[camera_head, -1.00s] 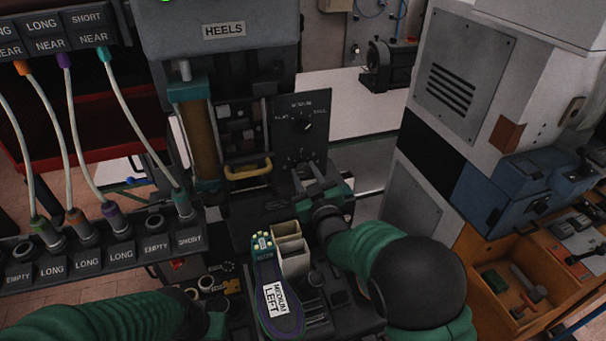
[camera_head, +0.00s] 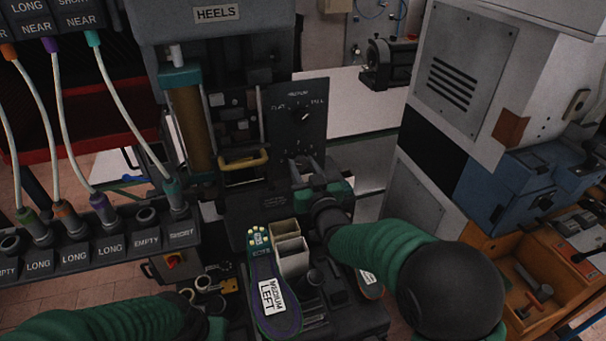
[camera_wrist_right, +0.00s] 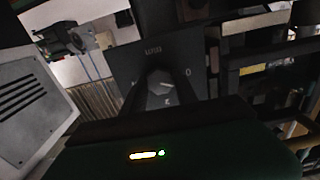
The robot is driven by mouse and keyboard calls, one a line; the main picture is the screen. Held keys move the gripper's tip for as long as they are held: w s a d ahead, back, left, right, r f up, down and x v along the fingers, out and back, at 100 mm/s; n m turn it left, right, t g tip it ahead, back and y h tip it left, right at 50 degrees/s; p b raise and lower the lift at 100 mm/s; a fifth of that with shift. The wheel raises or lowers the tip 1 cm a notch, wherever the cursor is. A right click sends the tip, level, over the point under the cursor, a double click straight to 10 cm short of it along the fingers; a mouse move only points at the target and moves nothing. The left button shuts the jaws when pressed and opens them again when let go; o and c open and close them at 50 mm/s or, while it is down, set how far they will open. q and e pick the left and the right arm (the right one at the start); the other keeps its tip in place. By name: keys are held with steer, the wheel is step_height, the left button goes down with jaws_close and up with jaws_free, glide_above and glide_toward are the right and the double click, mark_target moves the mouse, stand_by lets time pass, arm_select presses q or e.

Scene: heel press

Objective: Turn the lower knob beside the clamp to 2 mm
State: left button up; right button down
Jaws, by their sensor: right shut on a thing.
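The dark control panel (camera_head: 285,130) stands beside the clamp with its yellow handle (camera_head: 244,160). Its upper knob (camera_head: 300,115) has a pale pointer toward the upper right, among heel-height labels. My right gripper (camera_head: 306,168) is at the panel's lower part, shut on the lower knob. In the right wrist view the lower knob (camera_wrist_right: 160,83) shows between the dark fingers, with a pale mark on its face. Marks around it are too blurred to read as millimetres. My left gripper (camera_head: 205,322) is at the bottom edge; its fingers cannot be made out.
An insole marked MEDIUM LEFT (camera_head: 268,290) lies in front of the press beside a pale divided box (camera_head: 290,250). A socket rack (camera_head: 110,240) with cables is at left. A grey machine (camera_head: 470,75) and an orange tray (camera_head: 545,270) stand at right.

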steer(key=m+b, duration=0.3)
steer(key=f+m+b, duration=0.1)
steer(key=m+b, duration=0.2)
steer(key=shift+f, duration=0.15)
steer(key=m+b, duration=0.2)
steer(key=m, duration=0.1)
steer(key=shift+s+m+b, duration=0.1)
steer(key=shift+m+b, duration=0.25)
steer(key=shift+m, duration=0.05)
steer(key=shift+a+m+b, duration=0.1)
steer(key=shift+m+b, duration=0.8)
steer(key=shift+m, duration=0.4)
steer(key=shift+r, duration=0.2)
steer(key=c, duration=1.2)
jaws_free()
steer(key=shift+o, duration=1.3)
steer(key=shift+r, duration=0.2)
